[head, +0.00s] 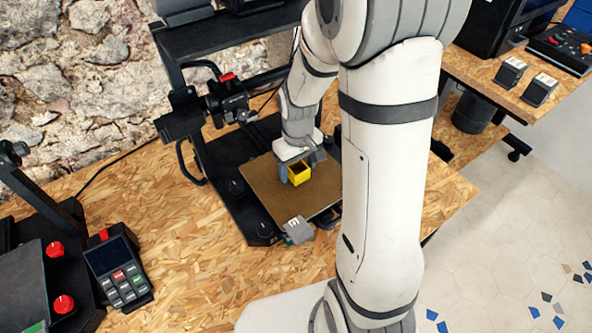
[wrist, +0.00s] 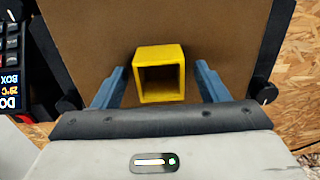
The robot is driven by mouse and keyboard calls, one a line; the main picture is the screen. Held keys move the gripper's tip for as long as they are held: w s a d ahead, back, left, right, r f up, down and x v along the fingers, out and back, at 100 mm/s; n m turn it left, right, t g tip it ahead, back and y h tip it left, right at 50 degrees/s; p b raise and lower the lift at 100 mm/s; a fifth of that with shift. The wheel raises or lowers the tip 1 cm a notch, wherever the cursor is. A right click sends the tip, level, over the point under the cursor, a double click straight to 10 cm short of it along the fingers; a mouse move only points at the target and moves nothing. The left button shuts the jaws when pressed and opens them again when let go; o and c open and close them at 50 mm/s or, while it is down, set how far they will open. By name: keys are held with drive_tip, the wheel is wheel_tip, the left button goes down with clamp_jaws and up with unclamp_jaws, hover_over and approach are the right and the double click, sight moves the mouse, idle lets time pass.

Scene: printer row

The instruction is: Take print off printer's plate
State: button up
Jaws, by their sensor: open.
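The print is a small yellow open box (head: 299,174) on the printer's brown plate (head: 262,186). In the wrist view the yellow box (wrist: 161,73) shows its dark hollow inside facing the camera. My gripper (head: 296,171) is at the plate with its two blue-grey fingers apart. In the wrist view my gripper (wrist: 161,88) has one finger on each side of the box, with a gap of bare plate on both sides. The fingers do not touch the box. The arm hides part of the printer and the plate's right side in the head view.
The printer's black frame and print head (head: 228,98) stand behind and left of the plate. A keypad device (head: 117,272) and another machine with red knobs (head: 45,275) are at left. Bare wooden tabletop (head: 195,270) lies in front.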

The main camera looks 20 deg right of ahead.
drive_tip(key=c, duration=1)
drive_tip(key=shift+c, duration=0.2)
